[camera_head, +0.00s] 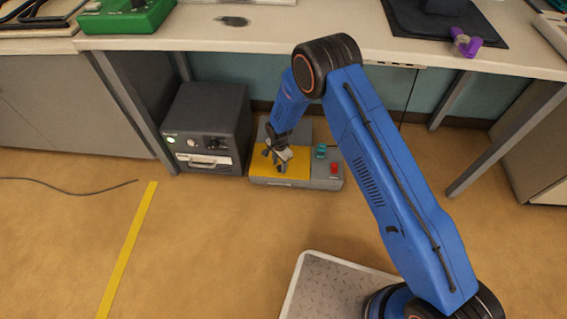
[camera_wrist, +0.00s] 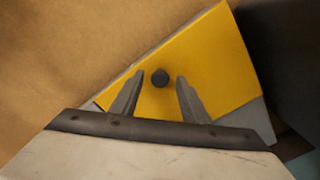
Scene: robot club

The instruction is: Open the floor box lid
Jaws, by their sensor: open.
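The floor box (camera_head: 262,181) is a low grey unit on the floor under the bench. Its yellow lid (camera_head: 296,171) lies flat and closed on the left part, and it fills much of the wrist view (camera_wrist: 205,65). A dark round knob (camera_wrist: 160,78) stands on the lid. My gripper (camera_head: 279,166) is over the lid with its fingers pointing down. In the wrist view my gripper (camera_wrist: 158,86) is open, with the knob showing between the two fingertips. I cannot tell how far above the lid the fingertips are.
A red button (camera_head: 334,168) and a teal part (camera_head: 321,151) sit on the box's right side. A dark grey cabinet unit (camera_head: 207,130) stands close on the left. The bench top (camera_head: 290,35) is overhead, with legs either side. The floor in front is mostly free.

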